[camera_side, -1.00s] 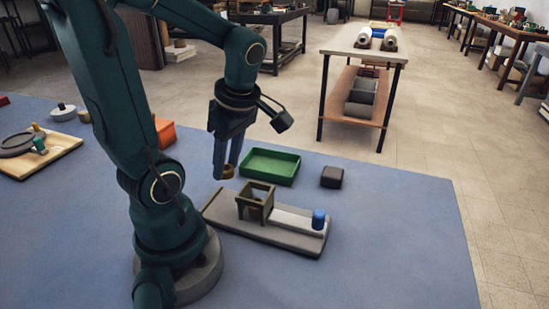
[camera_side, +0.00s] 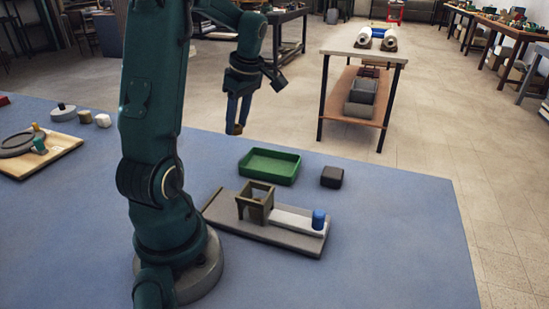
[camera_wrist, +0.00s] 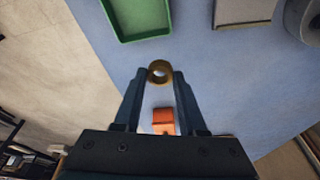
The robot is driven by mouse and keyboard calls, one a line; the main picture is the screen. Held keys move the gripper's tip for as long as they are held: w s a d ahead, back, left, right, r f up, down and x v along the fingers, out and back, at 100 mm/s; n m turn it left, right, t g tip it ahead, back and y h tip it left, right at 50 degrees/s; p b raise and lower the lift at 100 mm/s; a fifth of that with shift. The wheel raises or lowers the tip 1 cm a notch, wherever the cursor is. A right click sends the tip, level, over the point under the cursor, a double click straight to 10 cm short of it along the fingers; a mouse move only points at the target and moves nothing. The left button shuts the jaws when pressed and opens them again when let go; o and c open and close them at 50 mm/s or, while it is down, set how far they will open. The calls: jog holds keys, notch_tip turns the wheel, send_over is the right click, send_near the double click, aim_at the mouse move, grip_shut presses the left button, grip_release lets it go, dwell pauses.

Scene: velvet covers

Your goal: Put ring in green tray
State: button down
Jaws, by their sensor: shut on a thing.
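My gripper (camera_side: 236,129) is raised in the air, behind and to the left of the green tray in the side view. It is shut on a small brown ring (camera_wrist: 160,72), which sits between the fingertips in the wrist view. The ring also shows as a small brown piece at the fingertips in the side view (camera_side: 237,129). The green tray (camera_side: 270,178) lies on the blue table, and its visible inside is empty. The tray also shows at the top left of the wrist view (camera_wrist: 158,36), apart from the ring.
A grey board (camera_side: 285,241) with a brown stand (camera_side: 255,207) and a blue cylinder (camera_side: 319,219) lies in front of the tray. A dark block (camera_side: 331,177) sits right of the tray. An orange block (camera_wrist: 163,120) shows below the ring in the wrist view.

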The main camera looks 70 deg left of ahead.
send_over(281, 170)
jog(key=f, duration=0.4)
jog(key=d+f, duration=0.1)
jog(key=f, duration=0.1)
jog(key=shift+w+f, duration=0.2)
jog(key=shift+f, duration=2.1)
jog(key=shift+f, duration=0.2)
jog(key=shift+c, duration=2.3)
grip_release()
jog(key=shift+r, duration=0.1)
